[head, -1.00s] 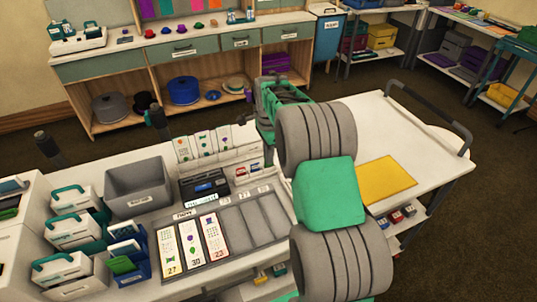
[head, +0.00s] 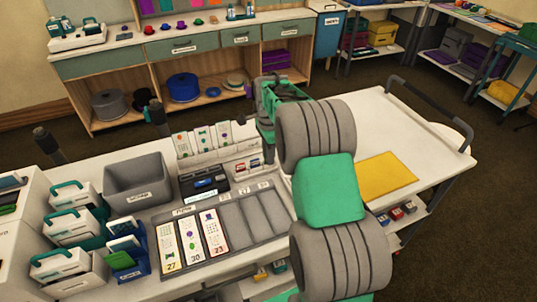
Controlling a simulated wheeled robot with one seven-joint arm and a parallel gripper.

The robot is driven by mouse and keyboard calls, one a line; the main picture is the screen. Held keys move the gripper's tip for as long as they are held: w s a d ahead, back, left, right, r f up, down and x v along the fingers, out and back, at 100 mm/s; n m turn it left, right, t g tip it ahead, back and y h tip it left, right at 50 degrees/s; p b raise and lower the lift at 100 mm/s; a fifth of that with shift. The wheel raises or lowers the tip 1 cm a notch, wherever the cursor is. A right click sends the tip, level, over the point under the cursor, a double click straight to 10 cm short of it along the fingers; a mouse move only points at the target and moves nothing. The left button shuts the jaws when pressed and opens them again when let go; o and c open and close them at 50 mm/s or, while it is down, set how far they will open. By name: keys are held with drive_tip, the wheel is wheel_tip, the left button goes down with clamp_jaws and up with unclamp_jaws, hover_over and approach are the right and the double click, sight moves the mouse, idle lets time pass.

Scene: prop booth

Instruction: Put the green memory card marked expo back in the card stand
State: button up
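My gripper (head: 268,152) points down behind my forearm at the back of the white cart. Its fingers are small, dark and partly hidden, so I cannot tell whether they are open or shut. A small pale stand (head: 247,166) with little red and blue cards is just left of it, and looks like the card stand. My gripper is close beside or above its right end; I cannot tell if they touch. I cannot make out the green memory card marked expo; it may be hidden by my gripper or arm.
A black device (head: 204,186) and a grey bin (head: 137,182) stand left of the stand. In front, a grey tray (head: 240,228) holds numbered cards 27, 30 and 23. White boxes and a blue holder (head: 137,270) crowd the left. A yellow mat (head: 387,176) lies right.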

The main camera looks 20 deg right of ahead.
drive_tip(key=shift+o, duration=0.7)
wheel_tip(320, 180, up, 8)
drive_tip(key=shift+f+b, duration=0.1)
drive_tip(key=shift+b, duration=0.45)
